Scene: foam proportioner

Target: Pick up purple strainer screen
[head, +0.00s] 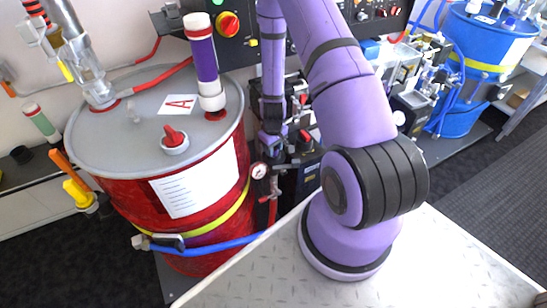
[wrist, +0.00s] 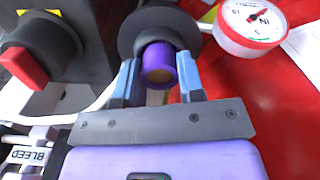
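The purple strainer screen (wrist: 160,60) is a short purple cylinder in the wrist view, its lower end facing the camera with a brownish inside. Its far end sits inside a black round collar (wrist: 128,38). My gripper (wrist: 158,72) has one blue-grey finger on each side of the screen, very close to it. Whether the fingers press on it or leave small gaps cannot be told. In the head view my gripper (head: 272,143) points down beside the red drum; the screen cannot be made out there.
A red drum (head: 200,240) with a grey lid stands on the left, close to my gripper. A pressure gauge (wrist: 250,22) is right of the screen, and a black valve with a red handle (wrist: 25,66) is left. A blue drum (head: 487,40) stands at the far right.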

